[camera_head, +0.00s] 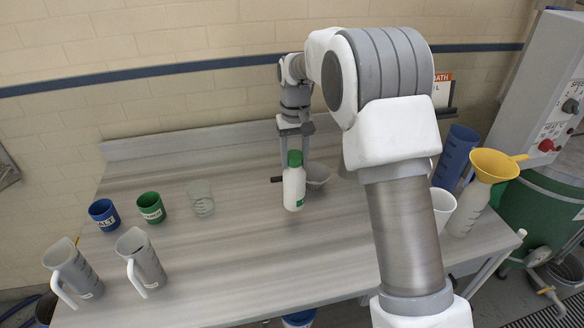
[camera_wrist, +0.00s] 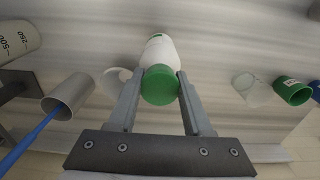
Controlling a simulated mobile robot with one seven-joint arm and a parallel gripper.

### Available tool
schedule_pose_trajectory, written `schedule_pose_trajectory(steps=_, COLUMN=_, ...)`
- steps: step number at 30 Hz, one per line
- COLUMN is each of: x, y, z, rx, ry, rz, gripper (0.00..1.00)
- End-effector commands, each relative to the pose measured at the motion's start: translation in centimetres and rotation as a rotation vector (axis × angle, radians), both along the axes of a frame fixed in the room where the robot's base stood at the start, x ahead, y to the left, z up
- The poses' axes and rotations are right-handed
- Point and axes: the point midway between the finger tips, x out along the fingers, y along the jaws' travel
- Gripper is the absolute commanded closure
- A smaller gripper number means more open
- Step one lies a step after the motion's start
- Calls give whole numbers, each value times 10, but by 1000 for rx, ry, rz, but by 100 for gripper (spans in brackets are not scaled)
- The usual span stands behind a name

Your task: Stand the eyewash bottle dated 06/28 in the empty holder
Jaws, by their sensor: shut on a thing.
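A white eyewash bottle (camera_head: 293,190) with a green cap stands roughly upright below my gripper (camera_head: 294,156), over the middle of the bench. In the wrist view the fingers of my gripper (camera_wrist: 160,88) are shut on the green cap, one on each side, and the white bottle body (camera_wrist: 161,47) shows beyond it. A green patch shows on the body, but no date can be read. I cannot tell whether its base touches the bench. I cannot make out an empty holder for certain in either view.
A grey ladle-like bowl (camera_head: 318,175) lies close behind the bottle. At left stand a blue cup (camera_head: 103,214), a green cup (camera_head: 151,207), a clear beaker (camera_head: 200,197) and two grey jugs (camera_head: 140,262). A yellow funnel (camera_head: 495,165) is at right. The front middle bench is clear.

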Motion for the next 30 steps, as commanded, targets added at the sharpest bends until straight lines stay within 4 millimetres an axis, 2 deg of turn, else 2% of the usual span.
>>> schedule_pose_trajectory(steps=5, x=6, y=7, z=-6, rx=0, ry=-1, rz=-1, gripper=100)
schedule_pose_trajectory(steps=14, x=6, y=7, z=-42, rx=-1, ry=-1, rz=0, gripper=100)
schedule_pose_trajectory(steps=26, x=6, y=6, z=-48, rx=0, ry=-2, rz=-1, gripper=100)
schedule_pose_trajectory(steps=27, x=5, y=6, z=-49, rx=-1, ry=0, rz=-1, gripper=47)
schedule_pose_trajectory(steps=30, x=5, y=6, z=-48, rx=-1, ry=0, rz=-1, gripper=29)
